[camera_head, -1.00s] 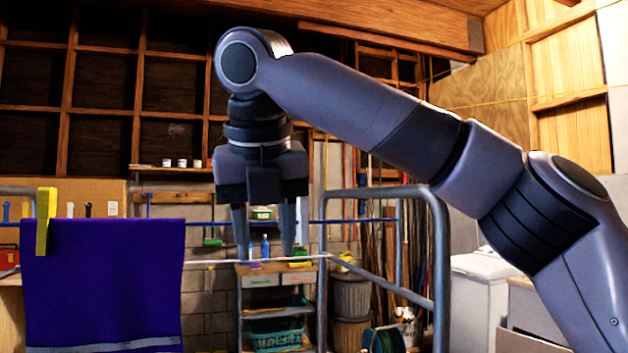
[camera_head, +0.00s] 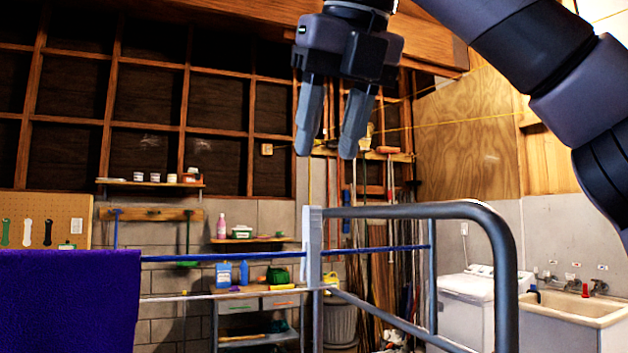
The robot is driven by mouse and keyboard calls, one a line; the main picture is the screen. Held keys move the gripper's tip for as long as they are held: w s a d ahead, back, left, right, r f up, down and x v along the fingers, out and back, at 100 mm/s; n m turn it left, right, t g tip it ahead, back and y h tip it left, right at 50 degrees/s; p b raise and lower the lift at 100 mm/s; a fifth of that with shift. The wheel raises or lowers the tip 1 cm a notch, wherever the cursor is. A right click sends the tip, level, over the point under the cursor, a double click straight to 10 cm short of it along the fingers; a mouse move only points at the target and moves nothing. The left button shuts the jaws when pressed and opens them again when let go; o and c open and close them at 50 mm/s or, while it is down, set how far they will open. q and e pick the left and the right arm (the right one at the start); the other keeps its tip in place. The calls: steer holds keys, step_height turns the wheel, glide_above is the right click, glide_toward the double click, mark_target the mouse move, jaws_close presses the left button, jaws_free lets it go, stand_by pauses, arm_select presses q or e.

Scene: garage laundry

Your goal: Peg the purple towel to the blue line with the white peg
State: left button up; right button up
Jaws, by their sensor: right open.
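The purple towel (camera_head: 68,305) hangs at the left edge, partly out of frame, with its top at the height of the blue line (camera_head: 210,256). The blue line runs right from the towel towards the grey rail. A pale upright piece (camera_head: 311,240) stands where the line meets the rail's post; it could be the white peg, but I cannot tell for certain. My right gripper (camera_head: 331,150) points down, open and empty, well above the line and the pale piece, apart from both. My left gripper is not in view.
A grey tubular rail (camera_head: 420,212) curves across the front right. A thin pale line (camera_head: 240,294) runs below the blue one. Behind are a bench with bottles (camera_head: 262,303), a white washer (camera_head: 470,285) and a sink (camera_head: 575,305). The air around my gripper is clear.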

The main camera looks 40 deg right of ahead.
mark_target(312, 213)
steer(key=shift+b+x, duration=0.5)
steer(key=shift+x, duration=4.5)
jaws_close()
steer(key=shift+r+p, duration=0.5)
steer(key=shift+r, duration=2.3)
